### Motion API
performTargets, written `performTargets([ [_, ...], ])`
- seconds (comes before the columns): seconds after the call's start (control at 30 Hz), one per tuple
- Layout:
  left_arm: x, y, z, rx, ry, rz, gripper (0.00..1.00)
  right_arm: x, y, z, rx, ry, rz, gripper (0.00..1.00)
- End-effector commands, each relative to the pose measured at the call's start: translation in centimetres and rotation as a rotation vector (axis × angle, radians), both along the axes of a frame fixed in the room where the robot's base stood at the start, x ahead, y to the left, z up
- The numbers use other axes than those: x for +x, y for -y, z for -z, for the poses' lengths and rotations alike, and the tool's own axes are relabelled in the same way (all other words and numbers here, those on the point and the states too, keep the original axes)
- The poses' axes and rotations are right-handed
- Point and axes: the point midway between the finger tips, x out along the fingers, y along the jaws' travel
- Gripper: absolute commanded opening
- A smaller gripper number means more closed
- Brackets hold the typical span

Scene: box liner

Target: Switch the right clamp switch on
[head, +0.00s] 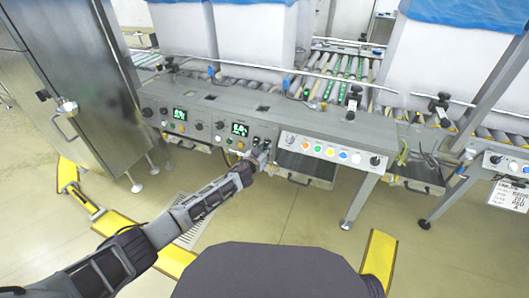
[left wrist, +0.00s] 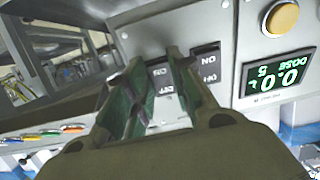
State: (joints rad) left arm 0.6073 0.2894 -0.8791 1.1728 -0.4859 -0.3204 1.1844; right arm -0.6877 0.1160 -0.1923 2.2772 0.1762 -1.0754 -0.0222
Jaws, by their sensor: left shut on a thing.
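The control panel (head: 220,123) spans the front of the machine. Two black clamp switches sit right of its lit display (head: 240,130). In the left wrist view, which is upside down, the left clamp switch (left wrist: 206,62) is nearer the display and uncovered. The right clamp switch (left wrist: 161,76) is farther from it and partly hidden by the fingers. My left gripper (head: 262,154) is at the panel, and in the left wrist view (left wrist: 160,92) its fingers are shut on the right clamp switch. The switch's exact position cannot be told. My right gripper is not in view.
An orange round button (left wrist: 281,19) is close by in the left wrist view. A box with coloured buttons (head: 330,152) stands just right of my gripper. A steel cabinet (head: 75,75) is at the left. The floor in front is open, with yellow floor plates (head: 378,262).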

Motion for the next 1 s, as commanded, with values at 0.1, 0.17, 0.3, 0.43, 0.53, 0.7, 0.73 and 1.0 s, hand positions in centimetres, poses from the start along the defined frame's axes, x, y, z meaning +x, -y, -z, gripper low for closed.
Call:
performTargets([
  [0.1, -0.24, 0.49, 0.07, -0.002, -0.002, 0.009, 0.00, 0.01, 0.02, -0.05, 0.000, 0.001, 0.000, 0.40],
  [0.17, -0.24, 0.48, 0.07, -0.002, -0.002, 0.009, 0.00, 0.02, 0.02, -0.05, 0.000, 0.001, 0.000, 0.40],
  [0.3, -0.23, 0.44, 0.07, -0.002, -0.002, 0.008, 0.32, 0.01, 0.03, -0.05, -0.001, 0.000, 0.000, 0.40],
  [0.43, -0.16, 0.29, 0.04, -0.001, -0.001, 0.005, 0.45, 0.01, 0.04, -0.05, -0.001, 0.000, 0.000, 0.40],
  [0.53, -0.11, 0.18, 0.03, 0.000, -0.001, 0.004, 0.45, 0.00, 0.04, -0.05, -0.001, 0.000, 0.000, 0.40],
  [0.7, -0.06, 0.09, 0.00, 0.001, -0.001, 0.002, 0.45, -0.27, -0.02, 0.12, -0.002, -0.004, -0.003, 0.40],
  [0.73, -0.06, 0.06, 0.00, 0.001, -0.001, 0.001, 0.45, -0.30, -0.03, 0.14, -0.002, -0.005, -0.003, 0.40],
  [1.0, -0.58, -0.15, -0.10, 0.000, 0.000, 0.001, 0.45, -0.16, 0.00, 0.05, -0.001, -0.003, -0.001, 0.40],
])
